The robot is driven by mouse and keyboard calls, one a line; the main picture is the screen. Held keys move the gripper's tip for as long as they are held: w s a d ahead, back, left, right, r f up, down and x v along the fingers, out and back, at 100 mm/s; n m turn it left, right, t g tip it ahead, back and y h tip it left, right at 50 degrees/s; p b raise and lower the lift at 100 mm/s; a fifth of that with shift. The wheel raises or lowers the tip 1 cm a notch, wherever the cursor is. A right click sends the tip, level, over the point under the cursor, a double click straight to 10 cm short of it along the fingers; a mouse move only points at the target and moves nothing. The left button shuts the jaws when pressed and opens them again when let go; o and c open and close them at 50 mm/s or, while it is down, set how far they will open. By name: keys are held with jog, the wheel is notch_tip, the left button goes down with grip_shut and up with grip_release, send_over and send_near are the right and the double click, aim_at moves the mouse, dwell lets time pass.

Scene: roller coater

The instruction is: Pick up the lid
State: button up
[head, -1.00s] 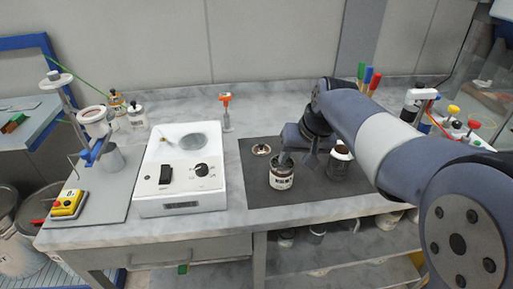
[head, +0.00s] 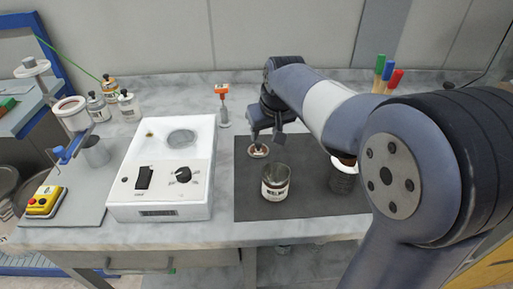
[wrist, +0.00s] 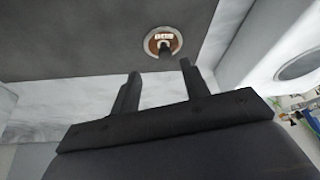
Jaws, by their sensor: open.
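The lid (head: 258,151) is a small round disc, pale-rimmed with a brown middle and a dark knob. It lies on the dark mat (head: 300,208), behind an open labelled can (head: 276,186). In the wrist view the lid (wrist: 162,42) shows beyond the fingertips, near the top centre. My gripper (head: 265,138) is right by the lid in the head view, and its fingers partly cover that area. In the wrist view my gripper (wrist: 158,72) has its two fingers spread apart with nothing between them.
A white hotplate-like device (head: 165,175) stands left of the mat. A second can (head: 343,180) stands right, partly hidden by my arm. An orange-topped tool (head: 222,100) stands behind. The mat's front left is clear.

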aim_at(259, 143)
jog(key=x, duration=0.6)
jog(key=shift+w+a+f, duration=0.1)
jog(key=shift+a+f, duration=0.1)
jog(key=shift+a, duration=0.25)
grip_shut()
